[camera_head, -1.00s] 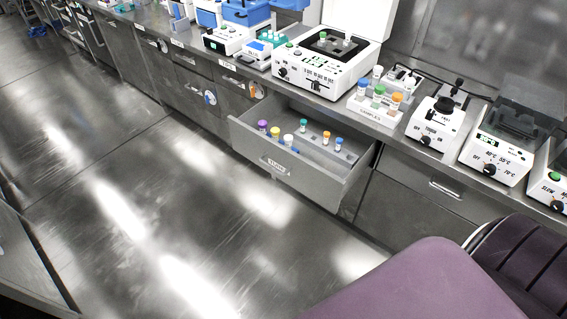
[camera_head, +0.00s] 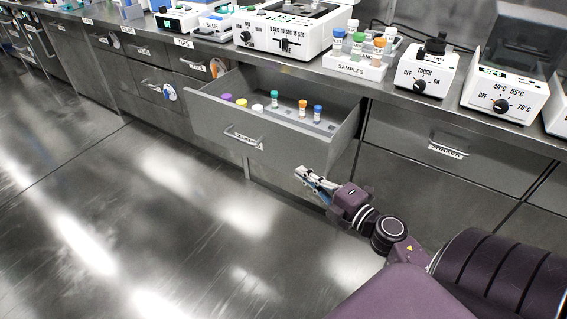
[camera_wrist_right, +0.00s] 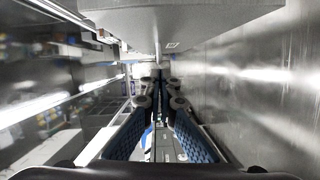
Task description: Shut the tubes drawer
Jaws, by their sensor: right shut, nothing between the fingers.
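The tubes drawer (camera_head: 300,150) is pulled open from the bench, below the sample rack and the white instrument. Its handle and label (camera_head: 245,139) are on the front panel. Several tubes with purple, yellow, white, teal, orange and blue caps stand inside. My right gripper (camera_head: 303,175) is low, in front of the drawer and near the right end of its front, apart from the handle. Its fingers are shut and empty; they also show in the wrist view (camera_wrist_right: 160,82), below a large grey surface. My left gripper is not in view.
Another drawer (camera_head: 432,140) to the right is closed, as are the drawers to the left. A sample rack (camera_head: 354,66) and several white instruments (camera_head: 505,91) stand on the bench. The floor (camera_head: 150,220) in front is clear.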

